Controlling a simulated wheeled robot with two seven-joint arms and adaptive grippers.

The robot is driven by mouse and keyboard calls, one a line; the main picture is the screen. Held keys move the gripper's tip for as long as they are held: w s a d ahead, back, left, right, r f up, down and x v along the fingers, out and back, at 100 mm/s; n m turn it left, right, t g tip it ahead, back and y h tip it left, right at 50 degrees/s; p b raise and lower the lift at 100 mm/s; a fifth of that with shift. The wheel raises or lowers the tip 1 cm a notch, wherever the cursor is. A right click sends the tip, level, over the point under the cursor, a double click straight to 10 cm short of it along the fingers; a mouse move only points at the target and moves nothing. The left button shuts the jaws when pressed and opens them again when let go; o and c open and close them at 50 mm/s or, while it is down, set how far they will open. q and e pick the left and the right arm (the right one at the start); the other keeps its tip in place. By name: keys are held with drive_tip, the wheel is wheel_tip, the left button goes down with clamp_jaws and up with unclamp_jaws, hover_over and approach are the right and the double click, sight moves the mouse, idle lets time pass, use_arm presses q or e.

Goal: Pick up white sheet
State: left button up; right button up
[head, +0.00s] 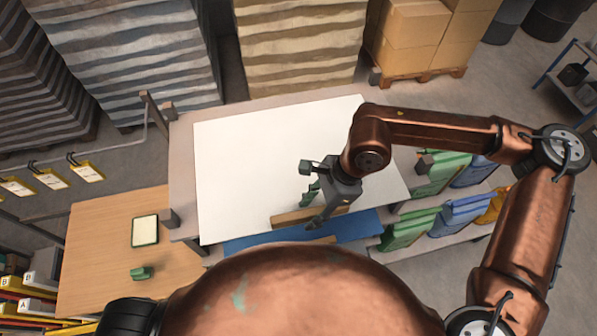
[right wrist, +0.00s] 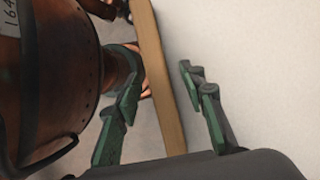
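The white sheet (head: 260,150) lies flat across the table in the head view. It also fills the right side of the right wrist view (right wrist: 260,70). My right gripper (head: 311,207) is at the sheet's near edge, beside a wooden strip (head: 287,217). In the right wrist view its green fingers (right wrist: 158,65) are spread apart, with the wooden strip (right wrist: 160,80) showing between them. One finger shows in front of the sheet and the other beyond the strip. Nothing is visibly gripped; contact cannot be told. My left gripper is not in view.
A blue surface (head: 255,238) lies along the table's near side. Green and blue folded sacks (head: 408,229) sit on shelves at right. A wooden desk (head: 105,235) with a framed pad (head: 145,230) stands at left. Stacked sacks (head: 300,50) and boxes (head: 412,30) stand behind.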

drive_tip(key=shift+f, duration=0.15)
clamp_jaws()
idle(0.4)
idle(0.5)
